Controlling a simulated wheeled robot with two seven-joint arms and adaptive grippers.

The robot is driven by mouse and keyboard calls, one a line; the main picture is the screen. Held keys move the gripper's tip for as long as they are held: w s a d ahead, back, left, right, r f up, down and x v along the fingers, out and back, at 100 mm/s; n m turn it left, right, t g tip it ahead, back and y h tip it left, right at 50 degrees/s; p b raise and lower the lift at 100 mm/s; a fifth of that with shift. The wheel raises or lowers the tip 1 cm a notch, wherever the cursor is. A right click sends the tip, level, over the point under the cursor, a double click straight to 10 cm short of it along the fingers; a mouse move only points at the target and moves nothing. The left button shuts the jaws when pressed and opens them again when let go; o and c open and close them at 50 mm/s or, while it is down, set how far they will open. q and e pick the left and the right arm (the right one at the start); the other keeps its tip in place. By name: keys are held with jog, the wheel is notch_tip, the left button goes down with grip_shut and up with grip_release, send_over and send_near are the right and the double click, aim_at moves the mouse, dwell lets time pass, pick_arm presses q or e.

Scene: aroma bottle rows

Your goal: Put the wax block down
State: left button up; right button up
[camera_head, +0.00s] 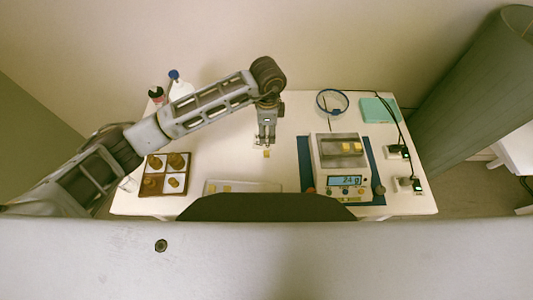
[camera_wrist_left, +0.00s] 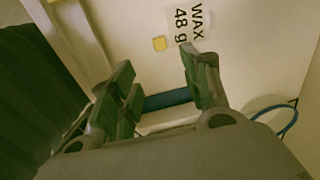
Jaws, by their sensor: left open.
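My left gripper (camera_head: 267,143) is open and empty above the middle of the white table, and its spread fingers also show in the left wrist view (camera_wrist_left: 157,62). A small yellow wax block (camera_head: 266,154) lies on the table just in front of the fingertips. In the left wrist view the wax block (camera_wrist_left: 159,43) lies apart from the fingers, beside a white label (camera_wrist_left: 188,24) reading "WAX 48 g". A scale (camera_head: 342,169) to the right bears yellow blocks (camera_head: 352,147) on its pan, and its display appears to read 24 g. My right gripper is not in view.
A pale tray (camera_head: 240,187) at the front edge holds yellow pieces. A divided box (camera_head: 163,173) with amber items stands at left, bottles (camera_head: 178,86) behind it. A blue ring (camera_head: 332,101), a teal pad (camera_head: 378,110) and cabled plugs (camera_head: 398,152) are at right.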

pick_arm(q)
jog(key=shift+f, duration=0.1)
dwell(0.3)
send_over(266, 152)
jog(key=shift+d+f+p, duration=0.15)
jog(key=shift+f+p, duration=0.05)
jog(key=shift+f, duration=1.95)
jog(key=shift+d+f+p, duration=0.1)
jog(key=shift+f+p, duration=0.05)
jog(key=shift+f, duration=1.95)
jog(key=shift+s+a+f+p, duration=0.1)
jog(key=shift+f+p, duration=0.2)
jog(key=shift+f, duration=2.3)
jog(key=c, duration=0.8)
